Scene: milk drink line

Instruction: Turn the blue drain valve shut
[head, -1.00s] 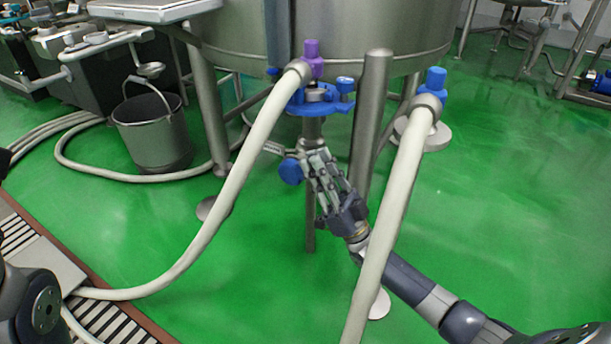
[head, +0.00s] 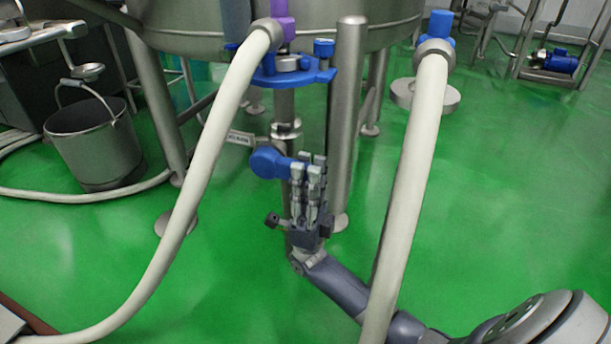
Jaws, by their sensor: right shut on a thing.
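The blue drain valve handle (head: 268,162) is low on the steel outlet pipe under the tank. It lies about level, its wide rounded end to the left and its narrower part running right to my gripper. My right gripper (head: 307,172) points upward in front of the pipe and is shut on the handle's right part. The fingers hide that end of the handle and some of the pipe behind. My left gripper is not in view.
A thick white hose (head: 207,170) hangs left of the valve and another (head: 412,190) hangs right, across my right arm. A steel tank leg (head: 343,110) stands close behind the gripper. A blue clamp ring (head: 290,76) sits above. A bucket (head: 95,145) stands left.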

